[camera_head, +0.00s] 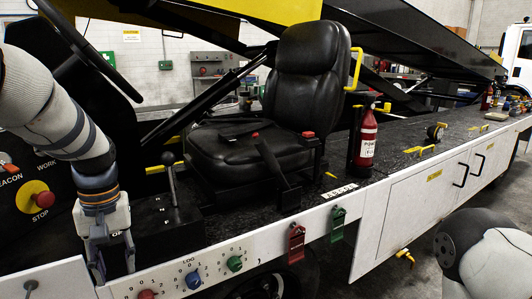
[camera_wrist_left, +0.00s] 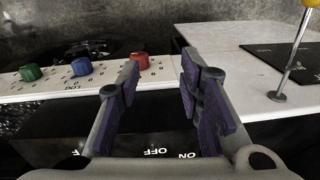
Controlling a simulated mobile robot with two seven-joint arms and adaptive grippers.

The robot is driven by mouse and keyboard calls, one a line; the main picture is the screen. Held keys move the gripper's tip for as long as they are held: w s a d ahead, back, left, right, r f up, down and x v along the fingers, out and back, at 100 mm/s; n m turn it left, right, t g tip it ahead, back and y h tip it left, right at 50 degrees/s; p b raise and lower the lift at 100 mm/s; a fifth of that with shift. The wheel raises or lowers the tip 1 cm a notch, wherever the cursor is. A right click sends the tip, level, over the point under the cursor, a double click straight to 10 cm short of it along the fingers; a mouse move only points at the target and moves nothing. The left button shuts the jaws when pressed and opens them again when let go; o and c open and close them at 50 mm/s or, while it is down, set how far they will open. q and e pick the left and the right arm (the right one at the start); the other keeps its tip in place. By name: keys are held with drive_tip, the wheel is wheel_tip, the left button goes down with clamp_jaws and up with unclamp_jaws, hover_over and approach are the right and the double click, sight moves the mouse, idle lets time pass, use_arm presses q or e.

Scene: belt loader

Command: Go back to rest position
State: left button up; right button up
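My left gripper (camera_head: 113,266) hangs fingers down at the lower left of the head view, left of the black lever box (camera_head: 165,228). In the left wrist view its two fingers (camera_wrist_left: 159,76) stand apart with nothing held between them. Beyond them is the white panel with green, blue and red knobs (camera_wrist_left: 83,67). My right gripper is outside both views; only a white and dark part of my right arm shows at the lower right of the head view.
The control panel has a red knob (camera_head: 146,294), blue knob (camera_head: 193,280) and green knob (camera_head: 234,263). A red stop button (camera_head: 44,199) is left of my gripper. A black seat (camera_head: 290,110) and fire extinguisher (camera_head: 367,140) stand behind. A yellow-topped lever (camera_wrist_left: 294,55) rises at right.

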use_arm(q)
drive_tip(key=s+f+m, duration=0.1)
drive_tip(key=s+f, duration=0.6)
drive_tip(key=f, duration=0.4)
drive_tip(key=s+f+m, duration=0.1)
drive_tip(key=s+f, duration=0.6)
drive_tip(key=f, duration=0.3)
drive_tip(key=s+d+f+m, duration=0.1)
drive_tip(key=s+d+f, duration=0.1)
drive_tip(key=s, duration=0.8)
drive_tip(key=s+d+f+m+g, duration=0.1)
drive_tip(key=s+d, duration=0.3)
drive_tip(key=s, duration=0.6)
drive_tip(key=shift+s+f+m+h, duration=0.35)
drive_tip(key=shift+f+m, duration=0.25)
drive_tip(key=shift+f, duration=0.3)
